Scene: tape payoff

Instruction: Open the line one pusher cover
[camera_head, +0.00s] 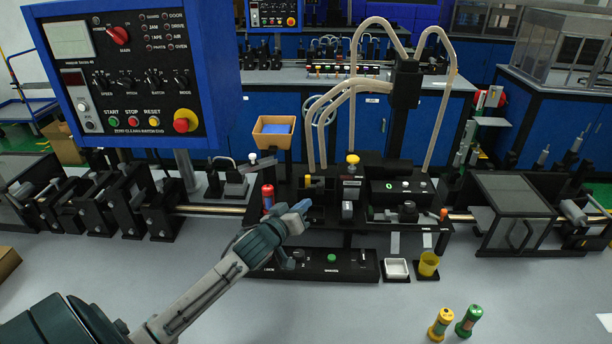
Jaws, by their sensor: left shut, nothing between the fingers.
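My left arm reaches up from the bottom left. Its gripper (301,207) is shut and empty, at the front left of the black machine in the middle of the bench, close to a red-topped cylinder (267,194). A smoky see-through cover (512,207) with a dark frame and a front handle stands on the line at the right, and looks closed. Another dark cover (28,178) is partly cut off at the left edge. I cannot read which one belongs to line one. My gripper is apart from both. My right gripper is not in view.
A blue control panel (125,75) hangs at upper left. A low button box (330,264), a white tray (397,268) and a yellow cup (428,264) are in front of the machine. Yellow (440,324) and green (468,321) cylinders stand at front right. The front bench is mostly clear.

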